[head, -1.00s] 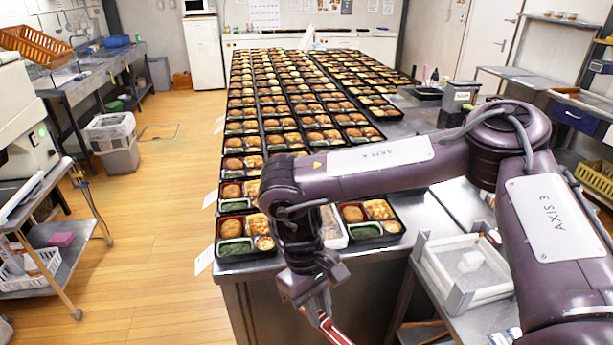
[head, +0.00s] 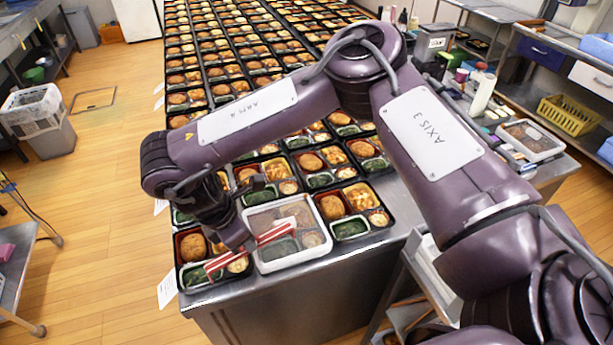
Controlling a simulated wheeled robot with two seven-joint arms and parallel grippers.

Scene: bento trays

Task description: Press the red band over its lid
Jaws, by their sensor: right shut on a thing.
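The red band (head: 274,235), striped red and white, is held in my right gripper (head: 246,246), which is shut on it. The band sticks out on both sides of the jaws and slants down to the left. Its right part lies across the view of the tray with a clear lid (head: 290,259), at the front edge of the table. Its left part lies across the view of the open tray to the left (head: 185,280). I cannot tell whether the band touches either tray. My right wrist hides the ground just behind the band. My left gripper is out of view.
Open black bento trays (head: 367,239) fill the steel table (head: 330,265) in close rows. Another clear-lidded container (head: 531,141) sits at the right among bottles and small items. A lower stand is at the front right, partly behind my arm.

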